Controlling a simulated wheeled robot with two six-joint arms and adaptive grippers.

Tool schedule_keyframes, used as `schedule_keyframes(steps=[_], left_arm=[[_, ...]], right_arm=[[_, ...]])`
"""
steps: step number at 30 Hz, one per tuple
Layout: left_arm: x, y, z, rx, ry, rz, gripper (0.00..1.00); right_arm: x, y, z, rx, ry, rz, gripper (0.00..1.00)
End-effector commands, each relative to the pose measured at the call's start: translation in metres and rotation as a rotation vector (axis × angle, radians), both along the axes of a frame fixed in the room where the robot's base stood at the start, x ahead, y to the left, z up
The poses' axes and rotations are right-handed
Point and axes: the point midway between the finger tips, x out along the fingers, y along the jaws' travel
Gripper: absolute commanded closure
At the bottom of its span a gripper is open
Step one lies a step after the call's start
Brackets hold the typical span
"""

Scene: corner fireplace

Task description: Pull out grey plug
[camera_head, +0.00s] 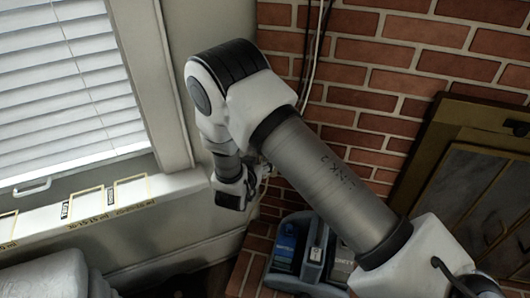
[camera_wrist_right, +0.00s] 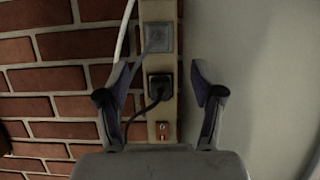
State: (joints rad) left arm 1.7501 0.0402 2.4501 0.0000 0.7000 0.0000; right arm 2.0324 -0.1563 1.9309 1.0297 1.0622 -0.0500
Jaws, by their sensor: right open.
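The grey plug (camera_wrist_right: 157,39) sits in the upper socket of a narrow vertical outlet strip (camera_wrist_right: 145,10), with a thin grey cable hanging from it. A black plug (camera_wrist_right: 161,87) sits in the socket below it, with a dark cable curving down to the left. My right gripper (camera_wrist_right: 159,68) is open and empty, its fingers spread on either side of the strip and their tips between the two plugs in the picture. In the head view my right gripper (camera_head: 233,190) is low by the wall corner; the plugs are mostly hidden there. My left gripper is not in view.
A small red switch (camera_wrist_right: 162,131) is at the strip's lower end. Brick wall (camera_head: 390,60) lies right of the corner, with pale cables (camera_head: 312,50) running down it. A grey caddy (camera_head: 317,250) with boxes stands below. A window sill (camera_head: 110,205) is left.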

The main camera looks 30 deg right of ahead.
Motion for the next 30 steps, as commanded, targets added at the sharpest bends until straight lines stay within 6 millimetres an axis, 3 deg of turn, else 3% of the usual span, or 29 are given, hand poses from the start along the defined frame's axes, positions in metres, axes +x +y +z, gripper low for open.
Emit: schedule_keyframes(steps=[5, 14, 21, 30], left_arm=[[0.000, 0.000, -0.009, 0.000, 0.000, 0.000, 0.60], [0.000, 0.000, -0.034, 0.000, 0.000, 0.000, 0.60], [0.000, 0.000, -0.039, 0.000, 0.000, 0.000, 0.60], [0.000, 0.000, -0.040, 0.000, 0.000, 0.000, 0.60]], right_arm=[[0.006, -0.008, -0.007, 0.001, 0.000, -0.003, 0.33], [0.031, -0.038, -0.026, 0.002, -0.001, -0.003, 0.33], [0.049, -0.058, -0.034, 0.002, 0.000, -0.002, 0.33], [0.053, -0.063, -0.035, 0.000, 0.001, 0.000, 0.33]])
